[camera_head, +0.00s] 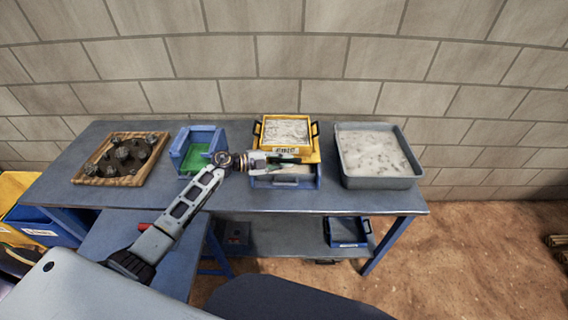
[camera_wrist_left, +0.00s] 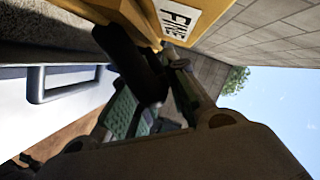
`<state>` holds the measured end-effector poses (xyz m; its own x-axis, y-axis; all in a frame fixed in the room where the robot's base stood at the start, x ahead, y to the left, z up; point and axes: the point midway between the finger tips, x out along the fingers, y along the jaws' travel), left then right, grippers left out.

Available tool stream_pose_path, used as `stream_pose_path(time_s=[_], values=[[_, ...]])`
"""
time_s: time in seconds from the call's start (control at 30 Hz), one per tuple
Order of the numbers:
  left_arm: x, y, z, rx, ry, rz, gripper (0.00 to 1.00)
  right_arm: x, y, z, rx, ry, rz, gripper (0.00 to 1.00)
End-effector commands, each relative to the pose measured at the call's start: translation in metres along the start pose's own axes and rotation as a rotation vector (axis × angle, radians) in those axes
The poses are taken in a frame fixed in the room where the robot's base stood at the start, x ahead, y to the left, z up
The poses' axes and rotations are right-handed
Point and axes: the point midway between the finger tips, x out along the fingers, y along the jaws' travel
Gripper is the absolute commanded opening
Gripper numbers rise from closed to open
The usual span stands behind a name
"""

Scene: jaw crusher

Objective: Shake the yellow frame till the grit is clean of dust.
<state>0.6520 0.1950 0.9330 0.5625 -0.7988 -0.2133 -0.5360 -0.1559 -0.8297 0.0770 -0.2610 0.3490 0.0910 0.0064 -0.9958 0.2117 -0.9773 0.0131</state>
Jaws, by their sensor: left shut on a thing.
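The yellow frame (camera_head: 312,156) holds pale grey grit (camera_head: 286,131) and has black handles at its left and right sides. It sits over a blue tray (camera_head: 285,182), whose pale contents show below the frame's front. The exact grip point is partly hidden. Whether the frame touches the tray is unclear. My right gripper is not in view.
A grey tub (camera_head: 378,180) of pale, dusty material stands at the right. A blue open bin (camera_head: 180,150) with a green inside and a wooden tray (camera_head: 84,180) of dark rocks stand left. A block wall (camera_head: 330,60) backs the blue-grey table (camera_head: 230,200).

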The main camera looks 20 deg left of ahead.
Motion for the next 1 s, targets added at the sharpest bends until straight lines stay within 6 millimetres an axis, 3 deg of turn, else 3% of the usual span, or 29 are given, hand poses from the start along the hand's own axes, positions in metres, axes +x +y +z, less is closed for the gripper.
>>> stream_pose_path(time_s=[0.23, 0.27, 0.4, 0.77, 1.0], values=[[0.0, 0.001, 0.001, 0.0, -0.002, 0.002, 0.0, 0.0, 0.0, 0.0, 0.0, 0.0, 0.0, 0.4], [0.0, 0.001, 0.001, 0.0, -0.002, 0.002, 0.18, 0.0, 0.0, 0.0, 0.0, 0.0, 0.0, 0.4], [0.0, 0.001, 0.001, -0.001, -0.002, 0.001, 0.36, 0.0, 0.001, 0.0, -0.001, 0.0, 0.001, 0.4], [-0.001, 0.0, 0.001, 0.0, -0.001, 0.0, 0.37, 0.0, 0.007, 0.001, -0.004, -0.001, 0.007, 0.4], [-0.011, 0.0, 0.001, 0.0, -0.003, 0.0, 0.37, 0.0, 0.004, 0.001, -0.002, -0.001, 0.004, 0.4]])
